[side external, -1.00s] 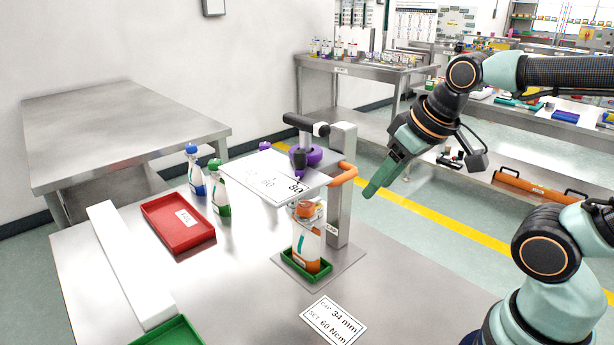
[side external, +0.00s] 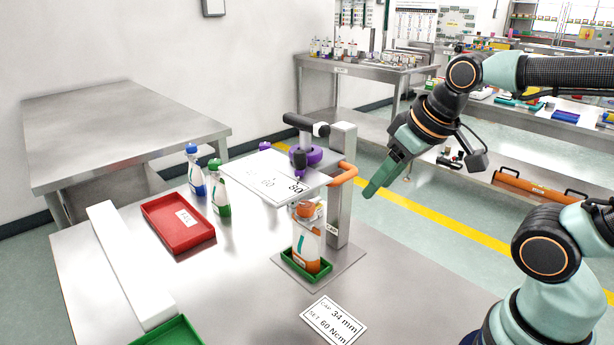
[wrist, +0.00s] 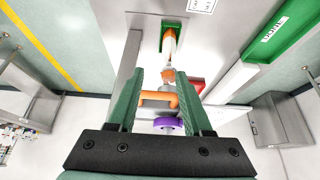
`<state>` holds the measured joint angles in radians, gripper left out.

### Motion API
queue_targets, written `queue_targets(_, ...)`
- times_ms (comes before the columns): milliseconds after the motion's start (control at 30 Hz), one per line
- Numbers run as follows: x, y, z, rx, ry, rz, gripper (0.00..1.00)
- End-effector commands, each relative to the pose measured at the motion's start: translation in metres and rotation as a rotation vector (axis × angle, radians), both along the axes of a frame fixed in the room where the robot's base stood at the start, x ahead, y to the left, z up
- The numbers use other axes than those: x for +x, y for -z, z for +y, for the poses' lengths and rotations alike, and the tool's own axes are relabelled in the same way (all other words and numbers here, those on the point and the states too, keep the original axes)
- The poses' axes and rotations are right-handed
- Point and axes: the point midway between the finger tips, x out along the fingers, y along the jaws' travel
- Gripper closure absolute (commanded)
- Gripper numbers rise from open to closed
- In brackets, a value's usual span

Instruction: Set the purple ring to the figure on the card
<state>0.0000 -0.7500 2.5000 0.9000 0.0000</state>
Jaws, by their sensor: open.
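The purple ring (side external: 312,156) sits on top of the capping machine, above a white scale plate (side external: 262,177) with figures including 60 and 80. It also shows in the wrist view (wrist: 168,125), beyond and between my fingers. The card (side external: 333,320) lies flat on the table and reads "CAP 34 mm, SET 60 Ncm". My gripper (side external: 376,182) is open and empty, in the air right of the machine's orange handle (side external: 343,174). In the wrist view my two green fingers (wrist: 168,90) stand apart. Which figure the ring points to cannot be told.
An orange-labelled bottle (side external: 307,232) stands in a green holder (side external: 291,272) under the machine's head. A grey column (side external: 341,215) rises behind it. Blue-capped (side external: 195,172) and green-capped (side external: 219,193) bottles and a red tray (side external: 160,222) are at left. The table around the card is clear.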

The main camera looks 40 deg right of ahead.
Motion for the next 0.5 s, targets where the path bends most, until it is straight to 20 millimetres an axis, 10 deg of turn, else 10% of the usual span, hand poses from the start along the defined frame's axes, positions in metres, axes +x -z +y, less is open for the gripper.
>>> queue_targets(500,0.005,-0.0091,0.0023,0.003,-0.004,0.016,0.43)
